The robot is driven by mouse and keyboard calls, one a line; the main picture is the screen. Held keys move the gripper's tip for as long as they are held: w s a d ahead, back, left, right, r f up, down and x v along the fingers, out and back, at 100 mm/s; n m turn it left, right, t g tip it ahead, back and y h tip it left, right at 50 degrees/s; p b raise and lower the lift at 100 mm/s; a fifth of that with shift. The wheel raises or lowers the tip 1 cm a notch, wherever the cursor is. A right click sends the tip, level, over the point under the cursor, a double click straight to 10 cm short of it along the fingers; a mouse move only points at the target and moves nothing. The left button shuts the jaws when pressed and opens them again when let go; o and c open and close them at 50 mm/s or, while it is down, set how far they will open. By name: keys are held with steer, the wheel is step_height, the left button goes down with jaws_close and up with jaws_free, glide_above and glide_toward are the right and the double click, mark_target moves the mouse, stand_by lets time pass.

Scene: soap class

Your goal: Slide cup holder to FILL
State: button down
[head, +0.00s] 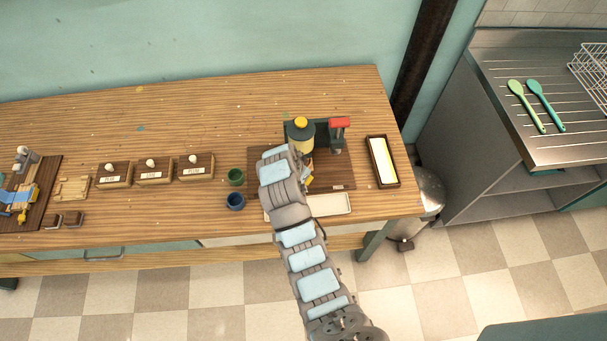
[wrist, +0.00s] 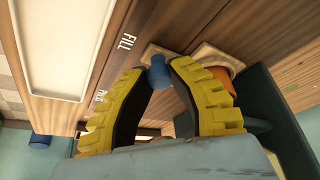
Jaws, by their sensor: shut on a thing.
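In the wrist view, the yellow fingers of my gripper (wrist: 158,78) are closed around a small blue knob (wrist: 158,70). The knob stands at a pale beige slider piece (wrist: 150,52), which appears to be the cup holder. The white FILL label (wrist: 128,41) is on the dark wooden board, close beside the knob. A second label (wrist: 101,96) is partly hidden by the left finger. In the head view, my gripper (head: 308,178) is low over the dispenser board (head: 340,176), and my arm hides most of the holder.
A dispenser has a yellow-topped container (head: 301,124) and a red-topped part (head: 340,122). A white tray (head: 335,204) lies in front. Green (head: 236,177) and blue (head: 235,201) cups stand left. A dark-framed tray (head: 382,162) lies right. The table's back is clear.

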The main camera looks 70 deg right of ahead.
steer(key=c, duration=0.8)
jaws_free()
steer(key=shift+a+f, duration=0.1)
steer(key=shift+c, duration=0.2)
steer(key=shift+r, duration=0.2)
steer(key=v, duration=1.1)
steer(key=shift+r, duration=0.35)
steer(key=shift+w, duration=0.1)
